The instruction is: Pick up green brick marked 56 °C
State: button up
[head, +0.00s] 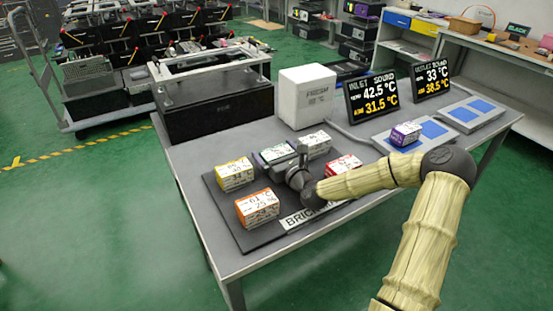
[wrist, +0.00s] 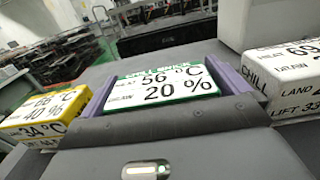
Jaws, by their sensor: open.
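The green brick (wrist: 160,88) has a white label reading 56 °C and 20 % in the wrist view. In the head view the green brick (head: 277,154) is partly hidden behind my gripper, on the dark brick mat (head: 222,208). My gripper (head: 294,162) is low over the mat. In the wrist view its purple-edged fingers (wrist: 166,92) stand apart, one at each side of the green brick. Whether they touch it cannot be told.
A yellow brick (head: 235,174) is left of the green one, a white brick (head: 316,144) right. An orange brick (head: 257,208) and a red brick (head: 344,166) share the mat. A purple brick (head: 406,134) sits on a blue-topped pad. A white box (head: 307,97) stands behind.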

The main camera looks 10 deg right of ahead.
aim_at(275, 149)
jog(key=c, duration=0.9)
notch_tip(275, 149, up, 10)
jog(key=shift+r+p, duration=0.1)
jog(key=shift+p, duration=0.85)
jog(key=shift+c, duration=0.2)
